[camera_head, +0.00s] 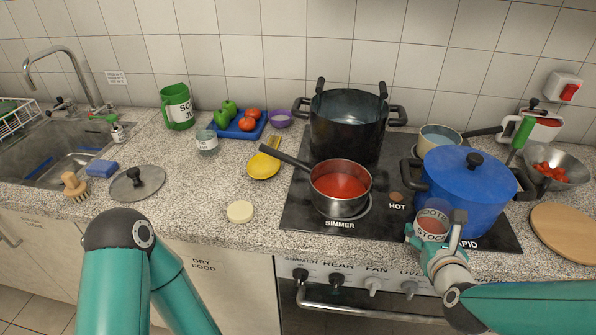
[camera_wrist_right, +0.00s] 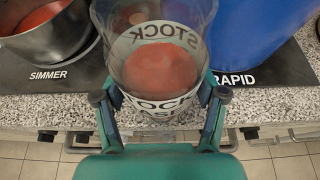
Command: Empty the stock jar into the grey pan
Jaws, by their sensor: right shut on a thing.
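The stock jar (camera_head: 432,225) is clear, with a STOCK label and red contents; it also shows in the right wrist view (camera_wrist_right: 162,70). My right gripper (camera_head: 440,245) is shut on the jar, its fingers on both sides in the wrist view (camera_wrist_right: 160,103). The jar is roughly upright in front of the blue pot, near the hob's front edge. The grey pan (camera_head: 330,204) stands on the SIMMER ring with red liquid in it, left of the jar and apart from it. My left gripper is out of view; only its arm shows.
A blue lidded pot (camera_head: 465,190) stands close behind the jar. A tall black pot (camera_head: 345,130) stands behind the pan. The pan's handle points back left over a yellow spoon rest (camera_head: 263,166). A cream disc (camera_head: 239,212) lies on the open counter to the left.

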